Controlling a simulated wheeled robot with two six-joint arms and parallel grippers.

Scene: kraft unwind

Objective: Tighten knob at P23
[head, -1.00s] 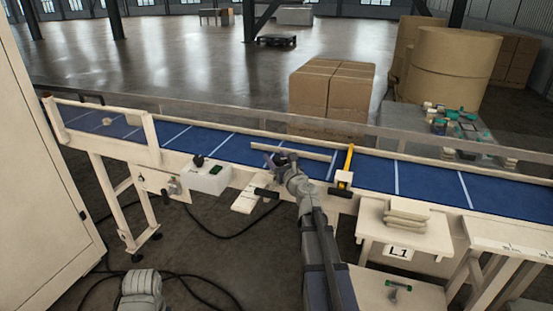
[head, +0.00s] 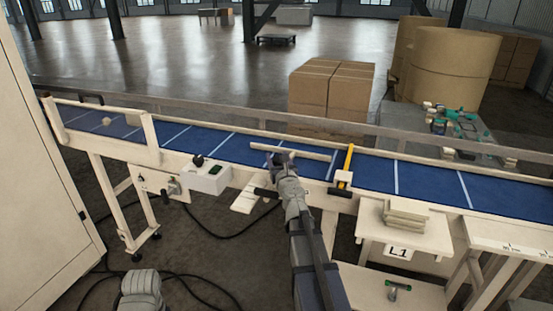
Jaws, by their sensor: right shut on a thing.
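My right gripper (head: 279,158) is at the near edge of the blue conveyor belt (head: 235,148), beside a pale guide rail (head: 312,154). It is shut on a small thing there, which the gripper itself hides. I cannot read a P23 label or make out the knob's shape.
A yellow-and-black post (head: 347,165) stands close to the right of my right gripper. A white control box (head: 207,178) with a dark button is to the left. Stacked pale pads (head: 405,212) lie on a side table marked L1. Cartons (head: 332,88) stand behind the conveyor.

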